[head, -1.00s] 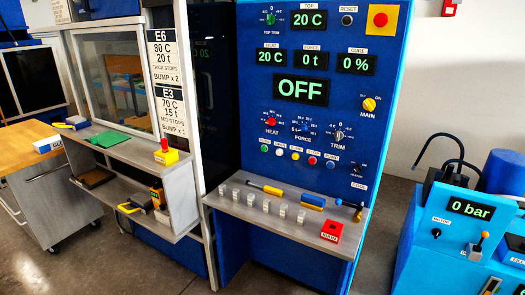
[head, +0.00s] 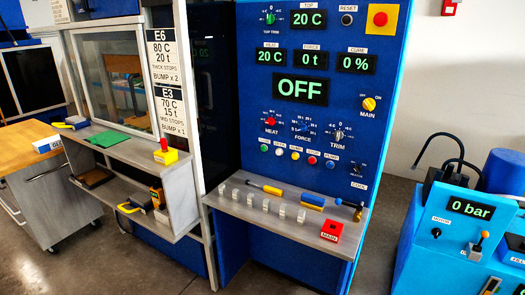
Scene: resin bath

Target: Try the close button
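The blue press control panel (head: 318,110) stands in the middle of the head view. A row of small round buttons runs across its lower part: green (head: 264,147), white (head: 280,152), yellow (head: 295,156), red (head: 312,160) and blue (head: 330,164). Their labels are too small to read surely, so I cannot tell which one is the close button. The large display (head: 300,88) reads OFF. The yellow main switch (head: 369,104) sits at the panel's right. Neither of my grippers is in view.
A grey shelf (head: 285,222) below the panel holds several small metal blocks, tools and a red box (head: 331,231). A red emergency button (head: 380,18) is at the top right. A blue pump unit (head: 465,235) reading 0 bar stands at right. Open floor lies front left.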

